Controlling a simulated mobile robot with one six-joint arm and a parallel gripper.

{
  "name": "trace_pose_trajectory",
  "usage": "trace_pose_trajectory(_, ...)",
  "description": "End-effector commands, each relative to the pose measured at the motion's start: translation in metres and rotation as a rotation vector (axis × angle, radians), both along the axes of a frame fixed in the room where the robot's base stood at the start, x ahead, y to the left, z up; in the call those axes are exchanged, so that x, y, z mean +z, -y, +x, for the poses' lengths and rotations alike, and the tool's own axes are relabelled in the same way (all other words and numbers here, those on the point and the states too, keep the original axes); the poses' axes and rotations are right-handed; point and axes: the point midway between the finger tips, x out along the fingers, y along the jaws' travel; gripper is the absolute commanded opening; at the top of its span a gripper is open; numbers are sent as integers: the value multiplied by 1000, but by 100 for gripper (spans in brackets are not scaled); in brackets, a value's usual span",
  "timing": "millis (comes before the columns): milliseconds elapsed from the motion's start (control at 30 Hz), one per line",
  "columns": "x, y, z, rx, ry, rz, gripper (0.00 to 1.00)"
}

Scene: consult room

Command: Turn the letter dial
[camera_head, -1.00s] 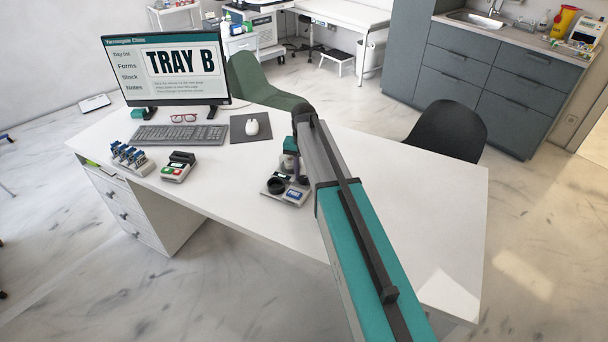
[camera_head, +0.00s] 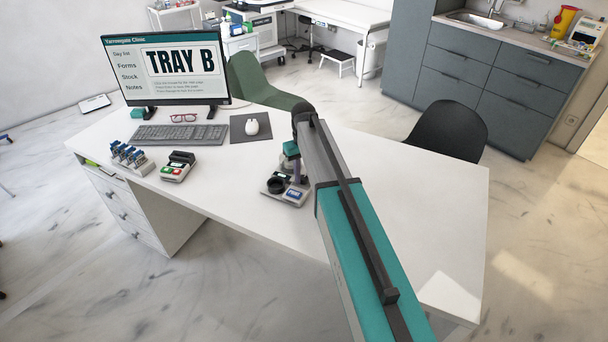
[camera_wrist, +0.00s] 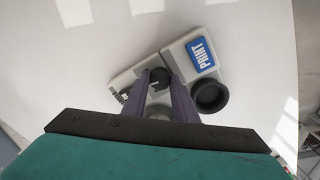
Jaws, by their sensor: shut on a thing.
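A grey label device (camera_head: 292,200) stands on the white desk, mostly below my arm in the head view. The wrist view shows its body (camera_wrist: 128,78), a blue PRINT button (camera_wrist: 201,54) and a round black cup-like part (camera_wrist: 209,96). The black letter dial (camera_wrist: 160,75) shows between the fingertips of my gripper (camera_wrist: 159,83), which is shut on it. In the head view my gripper (camera_head: 297,171) reaches down to the device. The fingers hide part of the dial, and I cannot read its letter.
The monitor (camera_head: 166,68) shows "TRAY B". A keyboard (camera_head: 180,134), a mouse (camera_head: 251,126), a small device with red and green buttons (camera_head: 177,167) and a rack of blue-topped items (camera_head: 131,158) stand to the left. The desk's right part (camera_head: 430,210) is clear.

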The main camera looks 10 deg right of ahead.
Motion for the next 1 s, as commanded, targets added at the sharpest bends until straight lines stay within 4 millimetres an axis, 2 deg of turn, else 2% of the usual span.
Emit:
trace_pose_trajectory(300, 1, 0, 1, 162, 2, -1, 3)
trace_pose_trajectory(833, 1, 0, 1, 194, 2, -1, 3)
trace_pose_trajectory(867, 1, 0, 1, 194, 2, -1, 29)
trace_pose_trajectory(933, 1, 0, 1, 194, 2, -1, 41)
trace_pose_trajectory(1000, 1, 0, 1, 194, 2, -1, 44)
